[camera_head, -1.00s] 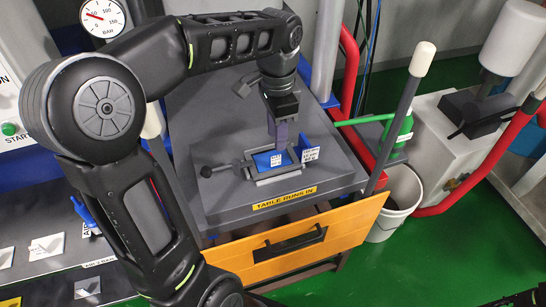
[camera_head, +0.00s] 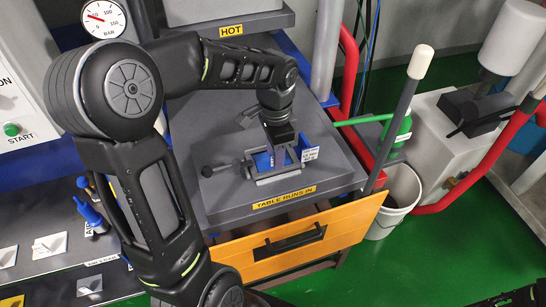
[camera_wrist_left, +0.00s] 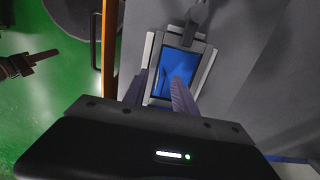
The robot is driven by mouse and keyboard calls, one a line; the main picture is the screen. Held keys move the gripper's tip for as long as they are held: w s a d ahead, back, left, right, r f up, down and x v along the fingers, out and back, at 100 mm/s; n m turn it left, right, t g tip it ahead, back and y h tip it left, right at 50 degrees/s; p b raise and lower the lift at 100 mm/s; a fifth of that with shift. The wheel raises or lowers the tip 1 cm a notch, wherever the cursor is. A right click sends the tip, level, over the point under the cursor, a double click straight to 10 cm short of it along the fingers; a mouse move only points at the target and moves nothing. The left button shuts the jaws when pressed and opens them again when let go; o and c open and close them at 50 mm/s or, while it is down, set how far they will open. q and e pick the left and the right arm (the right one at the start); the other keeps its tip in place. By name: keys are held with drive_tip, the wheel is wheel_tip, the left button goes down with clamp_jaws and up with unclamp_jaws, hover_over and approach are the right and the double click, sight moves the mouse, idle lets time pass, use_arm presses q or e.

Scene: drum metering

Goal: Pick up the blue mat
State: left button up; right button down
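The blue mat (camera_head: 262,161) lies in a grey clamp-like frame (camera_head: 280,177) on the grey table; in the left wrist view the mat (camera_wrist_left: 176,63) shows as a blue rectangle inside the frame. My left gripper (camera_head: 284,160) points down over the mat and hides part of it. In the left wrist view its two purple fingers (camera_wrist_left: 162,78) stand apart over the mat, with nothing seen held between them. Whether the fingertips touch the mat cannot be told. A dark piece, likely of my right arm, shows at the lower right corner of the head view; its fingers are not clear.
The table (camera_head: 225,205) has an orange drawer front (camera_head: 300,243) below its front edge. A small white label (camera_head: 310,154) stands right of the frame, and a screw handle (camera_head: 222,168) sticks out left. A grey post (camera_head: 400,120) and white bucket (camera_head: 400,200) stand to the right.

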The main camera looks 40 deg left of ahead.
use_arm(q)
drive_tip(key=shift+f, duration=0.15)
drive_tip(key=shift+c, duration=0.4)
clamp_jaws()
idle(0.5)
